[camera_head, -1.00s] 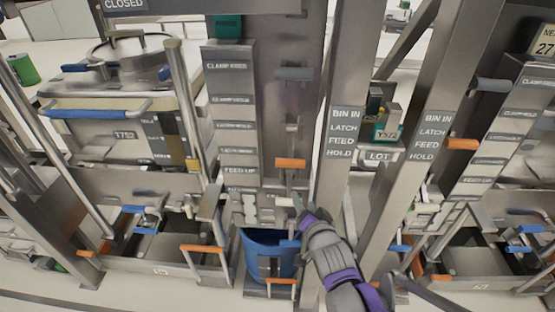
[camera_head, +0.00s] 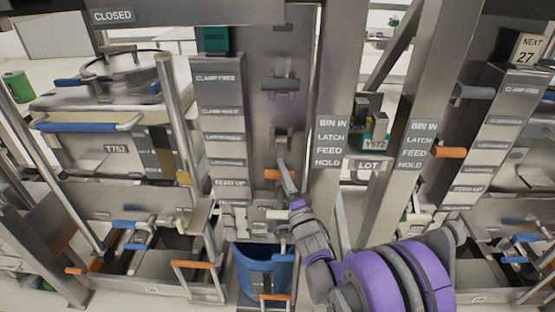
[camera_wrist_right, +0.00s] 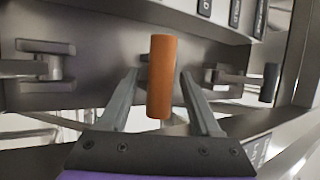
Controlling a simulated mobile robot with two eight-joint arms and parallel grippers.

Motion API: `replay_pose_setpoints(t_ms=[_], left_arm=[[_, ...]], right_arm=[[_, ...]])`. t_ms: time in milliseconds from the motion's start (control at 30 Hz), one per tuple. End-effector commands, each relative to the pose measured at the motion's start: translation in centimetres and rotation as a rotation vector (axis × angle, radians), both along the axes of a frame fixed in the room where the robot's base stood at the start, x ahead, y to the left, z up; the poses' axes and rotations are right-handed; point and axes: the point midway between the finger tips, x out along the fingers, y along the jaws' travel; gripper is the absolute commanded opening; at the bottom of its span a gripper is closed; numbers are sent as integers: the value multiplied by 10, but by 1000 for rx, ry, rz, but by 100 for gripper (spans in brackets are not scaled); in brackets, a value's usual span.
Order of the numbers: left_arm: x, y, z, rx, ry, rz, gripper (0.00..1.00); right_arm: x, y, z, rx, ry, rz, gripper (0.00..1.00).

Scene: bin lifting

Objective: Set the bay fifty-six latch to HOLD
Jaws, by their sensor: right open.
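An orange latch handle (camera_head: 275,174) sits on the grey post left of a label strip (camera_head: 329,142) reading BIN IN, LATCH, FEED, HOLD. In the head view the handle is slightly below the level of the word HOLD. My right gripper (camera_head: 284,158) reaches up to it from below. In the right wrist view the orange handle (camera_wrist_right: 161,60) stands between the open fingers of my right gripper (camera_wrist_right: 158,80), with a gap visible on each side. No bay number fifty-six can be read. My left gripper is not in view.
A blue bin (camera_head: 263,272) sits below the post. A second orange handle (camera_head: 448,152) is beside another label strip (camera_head: 417,145) at right. A bin marked T762 (camera_head: 115,150) is at left. Upright posts stand close on the right of my gripper.

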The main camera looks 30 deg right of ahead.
Motion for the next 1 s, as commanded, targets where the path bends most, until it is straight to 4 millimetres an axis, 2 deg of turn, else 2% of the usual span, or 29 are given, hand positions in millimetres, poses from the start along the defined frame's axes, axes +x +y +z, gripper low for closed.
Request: replay_pose_setpoints(t_ms=[100, 233, 633, 900, 1000], left_arm=[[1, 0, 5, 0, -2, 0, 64], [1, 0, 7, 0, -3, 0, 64], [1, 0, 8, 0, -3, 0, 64], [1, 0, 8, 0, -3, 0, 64], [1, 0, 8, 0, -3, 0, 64]], right_arm=[[19, -2, 9, 1, 0, 2, 64], [31, -3, 14, 0, 1, 1, 64], [37, -4, 15, 0, 2, 0, 63], [37, -4, 16, 0, 2, 0, 14], [37, -4, 16, 0, 1, 0, 0]])
